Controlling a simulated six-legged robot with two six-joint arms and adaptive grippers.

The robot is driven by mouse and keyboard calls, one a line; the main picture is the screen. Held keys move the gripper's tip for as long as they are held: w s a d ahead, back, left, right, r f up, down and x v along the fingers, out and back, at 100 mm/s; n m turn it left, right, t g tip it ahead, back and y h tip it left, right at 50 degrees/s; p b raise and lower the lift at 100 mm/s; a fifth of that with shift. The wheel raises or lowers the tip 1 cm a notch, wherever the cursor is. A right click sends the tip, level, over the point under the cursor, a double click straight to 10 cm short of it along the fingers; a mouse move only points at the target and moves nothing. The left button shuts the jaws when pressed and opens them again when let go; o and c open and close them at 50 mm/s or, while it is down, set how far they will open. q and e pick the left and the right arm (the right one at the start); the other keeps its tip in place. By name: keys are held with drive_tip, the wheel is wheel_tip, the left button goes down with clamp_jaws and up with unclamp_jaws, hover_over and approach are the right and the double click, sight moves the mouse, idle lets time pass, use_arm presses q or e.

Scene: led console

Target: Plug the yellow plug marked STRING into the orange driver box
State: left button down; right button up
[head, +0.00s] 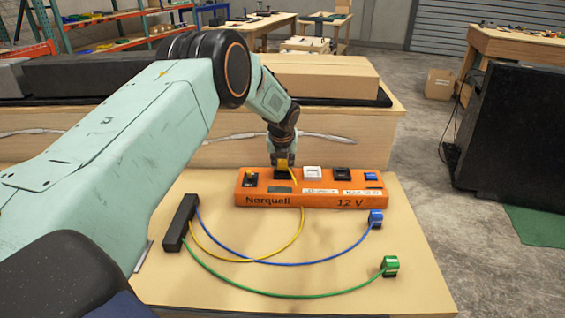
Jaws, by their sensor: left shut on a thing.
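The orange driver box (322,203), marked Norquell and 12 V, lies across the wooden bench top. Along its top are a black part with yellow at the left end, a white block (312,172), a black block (341,173) and a small blue part (371,177). My left gripper (283,163) points down over the left part of the box, shut on the yellow plug (285,165). The fingers hide most of the plug. I cannot tell if it touches a socket, and its STRING mark is not readable. My right gripper is not in view.
A yellow cable (246,258) loops from a black block (180,222) toward the box. Blue and green cables lead from that block to a blue plug (376,219) and a green plug (390,265) lying on the bench (420,290).

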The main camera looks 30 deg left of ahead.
use_arm(q)
drive_tip(key=shift+s+d+f, duration=0.1)
drive_tip(key=shift+s+f, duration=0.35)
drive_tip(key=shift+f, duration=0.3)
drive_tip(key=c, duration=1.3)
unclamp_jaws()
drive_tip(key=shift+c, duration=0.2)
drive_tip(key=o, duration=0.3)
drive_tip(key=shift+w+f, duration=0.1)
drive_tip(key=shift+f, duration=0.05)
drive_tip(key=shift+o, duration=0.3)
drive_tip(key=shift+w+f, duration=0.15)
drive_tip(key=o, duration=0.9)
drive_tip(key=shift+w+r, duration=0.1)
drive_tip(key=shift+r, duration=0.25)
